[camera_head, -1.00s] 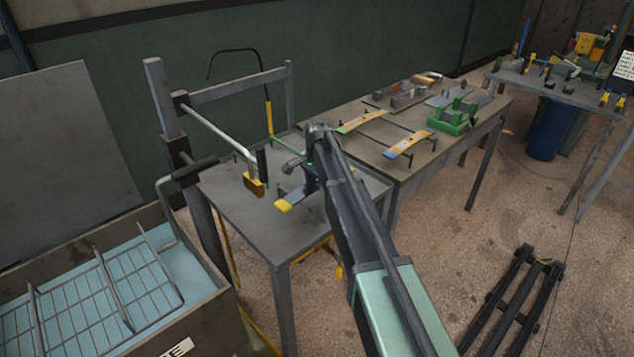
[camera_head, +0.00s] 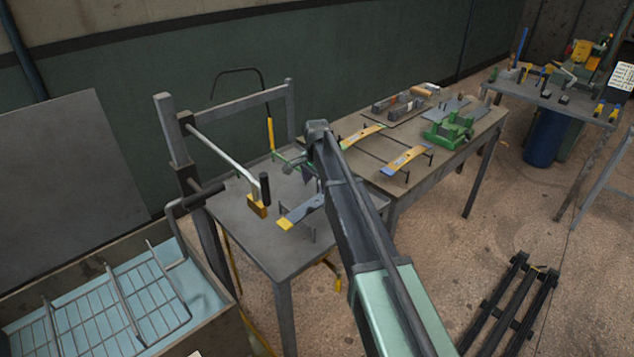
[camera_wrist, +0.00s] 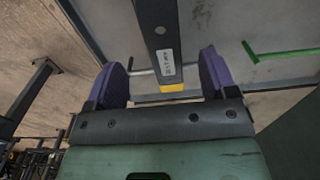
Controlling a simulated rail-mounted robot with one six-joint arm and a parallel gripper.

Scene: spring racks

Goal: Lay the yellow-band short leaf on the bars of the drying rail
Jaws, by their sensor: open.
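A short blue-grey leaf with a yellow end band (camera_head: 285,223) lies on small supports on the near grey table. In the wrist view its dark underside or face, with a white label and yellow end (camera_wrist: 172,88), shows between my fingers, with gaps on both sides. My gripper (camera_wrist: 163,80) is open, with purple finger pads. In the head view my gripper (camera_head: 309,172) is mostly hidden by my arm, just beyond the leaf. Thin dark bars (camera_head: 380,148) on the farther table carry a yellow-green leaf (camera_head: 361,136) and a yellow-blue leaf (camera_head: 405,159); I take these bars as the drying rail.
A green fixture (camera_head: 448,130) and a tray of blocks (camera_head: 398,104) are on the farther table. A blue-lined tank (camera_head: 100,305) is at lower left.

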